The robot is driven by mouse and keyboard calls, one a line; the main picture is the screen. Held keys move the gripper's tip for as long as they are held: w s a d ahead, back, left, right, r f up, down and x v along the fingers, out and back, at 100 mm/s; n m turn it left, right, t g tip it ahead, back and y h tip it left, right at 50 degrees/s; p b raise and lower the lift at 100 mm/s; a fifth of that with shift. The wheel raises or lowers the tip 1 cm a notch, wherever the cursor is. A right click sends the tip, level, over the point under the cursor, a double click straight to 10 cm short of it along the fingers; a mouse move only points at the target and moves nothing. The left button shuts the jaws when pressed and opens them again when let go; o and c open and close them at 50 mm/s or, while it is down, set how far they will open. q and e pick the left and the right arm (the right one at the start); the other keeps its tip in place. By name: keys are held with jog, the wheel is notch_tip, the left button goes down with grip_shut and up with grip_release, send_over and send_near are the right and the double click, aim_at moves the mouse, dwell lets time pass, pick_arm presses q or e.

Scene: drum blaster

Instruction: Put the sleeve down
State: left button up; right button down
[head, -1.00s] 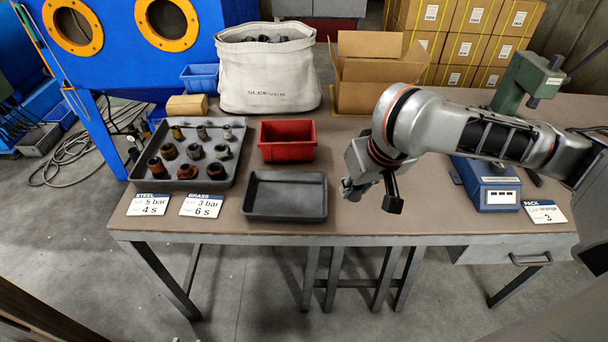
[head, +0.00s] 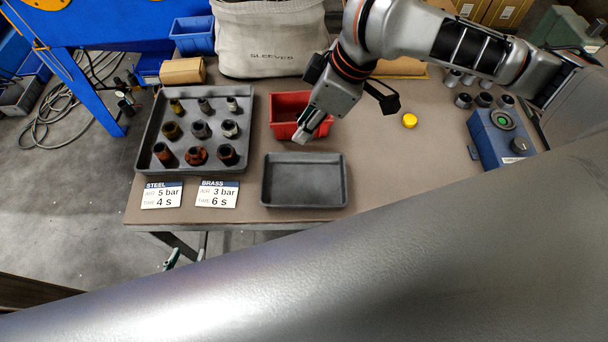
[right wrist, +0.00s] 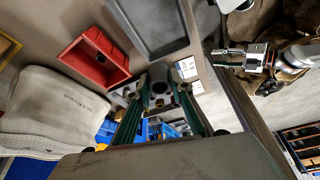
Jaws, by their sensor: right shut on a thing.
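My right gripper (head: 306,134) hangs over the front right of the red bin (head: 274,106), just behind the empty dark tray (head: 305,200). In the right wrist view its teal fingers (right wrist: 160,98) are shut on a grey metal sleeve (right wrist: 160,87). In the head view the sleeve is mostly hidden by the gripper. The red bin (right wrist: 112,72) and dark tray (right wrist: 150,48) show beyond the fingers. Two teal fingertips of my left gripper (head: 187,251) show apart below the table's front edge; the rest is hidden behind my large grey arm link.
A grey tray (head: 245,130) at the left holds several sleeves in rows. STEEL (head: 162,195) and BRASS (head: 217,194) cards lie before it. A white sleeve bag (head: 270,40), yellow cap (head: 410,120) and blue device (head: 492,143) stand around. Table between cap and dark tray is clear.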

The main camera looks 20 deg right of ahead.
jog(key=shift+s+a+f, duration=0.1)
jog(key=shift+a, duration=0.1)
jog(key=shift+n, duration=0.3)
notch_tip(320, 180, down, 15)
jog(key=shift+r, duration=0.15)
notch_tip(320, 180, down, 4)
jog(key=shift+f, duration=0.45)
pick_arm(q)
jog(key=shift+w+r, duration=0.1)
jog(key=shift+r, duration=0.05)
jog(key=shift+d, duration=0.1)
pick_arm(e)
jog(key=shift+f, duration=0.1)
